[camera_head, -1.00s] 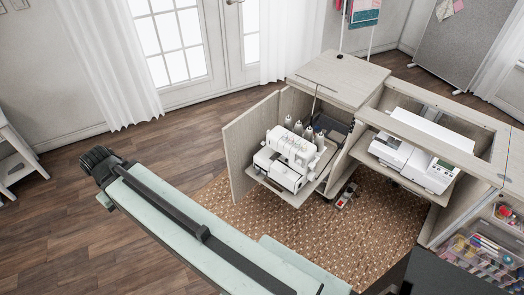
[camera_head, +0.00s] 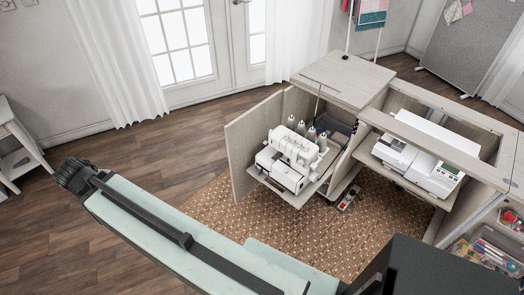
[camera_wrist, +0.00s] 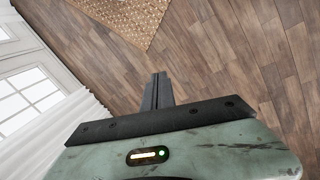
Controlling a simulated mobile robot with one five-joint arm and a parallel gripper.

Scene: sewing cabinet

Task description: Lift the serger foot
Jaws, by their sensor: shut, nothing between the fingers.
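The serger (camera_head: 290,160) is a white machine with several thread cones on top. It sits on a shelf at the open left bay of the sewing cabinet (camera_head: 345,75) in the head view. Its presser foot is too small to make out. My gripper (camera_wrist: 159,76) shows in the wrist view with its dark fingers together and nothing between them, over bare wood floor. It is well away from the serger, which is not in the wrist view. In the head view my arm reaches to the left, in front of the cabinet.
A cabinet door (camera_head: 241,145) stands open left of the serger. A white sewing machine (camera_head: 420,160) sits in the right bay. A clear bin (camera_head: 485,245) stands at the right.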

